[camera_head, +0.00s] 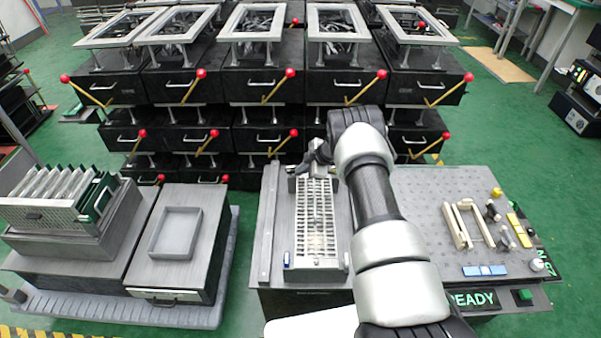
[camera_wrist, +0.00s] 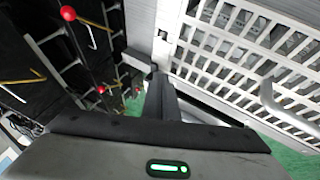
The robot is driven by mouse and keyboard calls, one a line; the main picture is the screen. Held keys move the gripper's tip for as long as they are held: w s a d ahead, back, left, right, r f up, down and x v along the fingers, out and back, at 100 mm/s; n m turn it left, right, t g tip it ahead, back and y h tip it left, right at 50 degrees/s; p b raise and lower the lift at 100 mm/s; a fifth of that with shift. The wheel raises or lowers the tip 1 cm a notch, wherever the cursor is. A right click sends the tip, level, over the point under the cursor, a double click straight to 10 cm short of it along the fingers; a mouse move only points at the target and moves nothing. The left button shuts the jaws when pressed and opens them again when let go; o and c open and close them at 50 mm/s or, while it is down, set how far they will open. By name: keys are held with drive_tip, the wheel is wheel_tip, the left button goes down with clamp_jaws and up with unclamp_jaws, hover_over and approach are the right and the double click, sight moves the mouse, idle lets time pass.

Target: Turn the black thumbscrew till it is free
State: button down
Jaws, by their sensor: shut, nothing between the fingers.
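The slatted white grille unit (camera_head: 314,225) stands on the grey bench left of my arm. In the wrist view the grille (camera_wrist: 245,45) fills the upper right. My gripper (camera_wrist: 158,88) is shut, with its dark fingers together beside the grille's edge and nothing seen between them. In the head view my arm reaches to the far end of the grille unit, and the fingertips are not clear there. I cannot make out the black thumbscrew for certain in either view; it may be hidden by the fingers or the arm.
Black drawer units with red-knobbed levers (camera_head: 290,73) stand behind the bench. A perforated plate (camera_head: 425,200) with small parts lies to the right. A grey tray (camera_head: 176,255) and a rack of boards (camera_head: 50,212) are at left. A curved metal handle (camera_wrist: 285,105) crosses near the grille.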

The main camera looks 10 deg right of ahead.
drive_tip(key=shift+w+d+f+n+b, duration=0.15)
drive_tip(key=shift+n+b, duration=0.15)
drive_tip(key=shift+b, duration=0.3)
drive_tip(key=shift+w+b, duration=0.1)
drive_tip(key=shift+b, duration=0.45)
drive_tip(key=shift+w+d+f+b, duration=0.1)
drive_tip(key=shift+w+d+b, duration=0.25)
drive_tip(key=shift+b, duration=0.7)
drive_tip(key=shift+w+d+b, duration=0.25)
drive_tip(key=shift+w+b, duration=0.5)
drive_tip(key=shift+b, duration=0.25)
drive_tip(key=shift+w+b, duration=0.5)
drive_tip(key=shift+b, duration=0.15)
drive_tip(key=shift+w+r, duration=0.25)
drive_tip(key=shift+w, duration=0.15)
drive_tip(key=shift+a, duration=0.15)
